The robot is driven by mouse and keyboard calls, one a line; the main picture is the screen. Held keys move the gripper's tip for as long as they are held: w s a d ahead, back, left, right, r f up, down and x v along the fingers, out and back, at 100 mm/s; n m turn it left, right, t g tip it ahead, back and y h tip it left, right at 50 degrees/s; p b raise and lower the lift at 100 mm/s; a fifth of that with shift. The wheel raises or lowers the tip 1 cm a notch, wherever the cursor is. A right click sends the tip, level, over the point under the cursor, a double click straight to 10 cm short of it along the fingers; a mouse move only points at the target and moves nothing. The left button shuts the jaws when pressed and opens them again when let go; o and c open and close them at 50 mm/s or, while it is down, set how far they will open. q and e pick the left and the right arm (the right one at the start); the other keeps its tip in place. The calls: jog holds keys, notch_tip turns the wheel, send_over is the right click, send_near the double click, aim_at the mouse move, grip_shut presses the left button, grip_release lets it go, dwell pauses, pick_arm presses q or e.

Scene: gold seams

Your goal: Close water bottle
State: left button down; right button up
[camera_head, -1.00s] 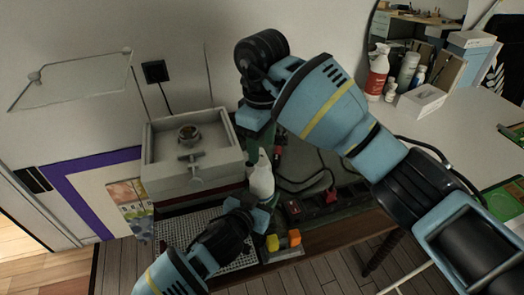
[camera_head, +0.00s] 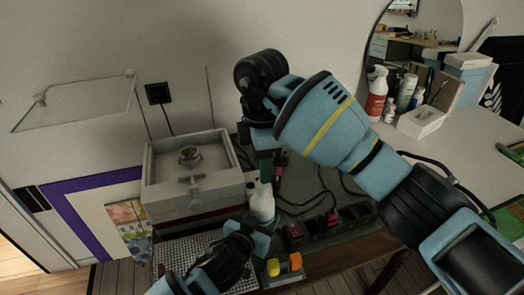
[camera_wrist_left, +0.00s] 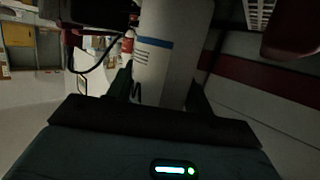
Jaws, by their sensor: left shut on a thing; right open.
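A white bottle (camera_head: 261,205) stands upright by the grey box, and it also shows large in the left wrist view (camera_wrist_left: 170,50) with a blue band and dark print. My left gripper (camera_head: 259,232) is shut on its lower body. My right gripper (camera_head: 268,165) points down just above the bottle's top, with its jaws open. The bottle's neck is partly hidden by the right gripper, and I cannot make out a cap clearly.
A grey box (camera_head: 161,193) stands left of the bottle, beside a perforated metal tray (camera_head: 185,252). Black trays with red parts (camera_head: 332,218) lie to the right. Orange and yellow blocks (camera_head: 295,262) sit in front. A spray bottle (camera_head: 376,95) and boxes stand on the right table.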

jog(key=n, duration=0.3)
jog(key=shift+r, duration=0.1)
jog(key=n, duration=0.5)
jog(key=shift+a+r, duration=0.1)
jog(key=n, duration=0.6)
jog(key=shift+r, duration=0.2)
jog(key=n, duration=0.8)
jog(key=shift+r, duration=0.2)
jog(key=n, duration=0.6)
jog(key=shift+r, duration=0.15)
jog(key=n, duration=0.4)
jog(key=shift+r+n, duration=0.1)
jog(key=shift+n, duration=0.3)
jog(key=n, duration=0.9)
jog(key=shift+r, duration=0.2)
jog(key=n, duration=0.6)
jog(key=shift+r, duration=0.15)
jog(key=n, duration=0.7)
jog(key=shift+r, duration=0.1)
